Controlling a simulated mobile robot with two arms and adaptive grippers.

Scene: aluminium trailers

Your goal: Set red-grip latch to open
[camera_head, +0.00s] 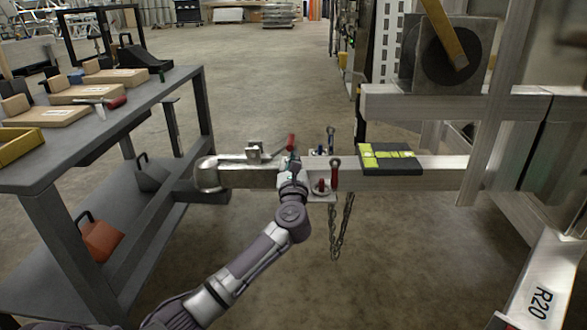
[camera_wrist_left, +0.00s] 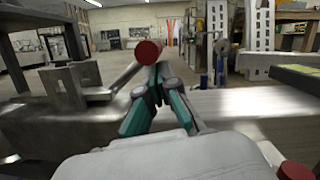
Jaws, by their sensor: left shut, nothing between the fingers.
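The red-grip latch (camera_head: 291,141) is on top of the metal coupler (camera_head: 245,174) at the trailer tongue's end. Its lever slants up from the latch bracket to the red grip, also seen in the left wrist view (camera_wrist_left: 148,52). My left gripper (camera_head: 293,163) is at the near side of the tongue, just by the grip. In the left wrist view its teal-sided fingers (camera_wrist_left: 158,78) are together and empty, with the tips close under the red grip. I cannot tell whether they touch it. My right gripper is not in view.
A black pad with yellow-green strips (camera_head: 390,158) lies farther right. A workbench (camera_head: 130,118) with tools stands left, close to the coupler. Open floor lies behind.

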